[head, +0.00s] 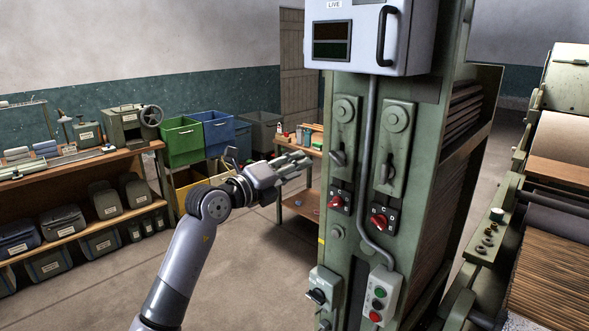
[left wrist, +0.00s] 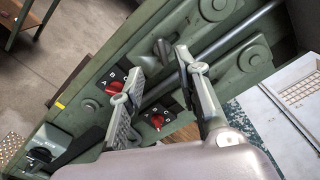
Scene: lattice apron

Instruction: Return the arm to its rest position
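My left arm comes in from the lower left of the head view. Its gripper (head: 303,164) is held in the air in front of the green machine column (head: 350,225), just left of its front in the picture. In the left wrist view the two fingers (left wrist: 164,63) stand apart, with nothing between them. Behind them the column face shows a dark lever, a red switch (left wrist: 115,87) and a second red switch (left wrist: 157,121). The fingers appear clear of the controls, but the exact gap is hard to tell. My right arm and gripper are not in view.
The column carries a grey box with a handle (head: 384,36), red rotary switches (head: 379,222) and a push-button box (head: 381,296). A wooden shelf (head: 80,160) with cases stands left, with green (head: 183,143) and blue bins behind. Rollers stand right. The left floor is open.

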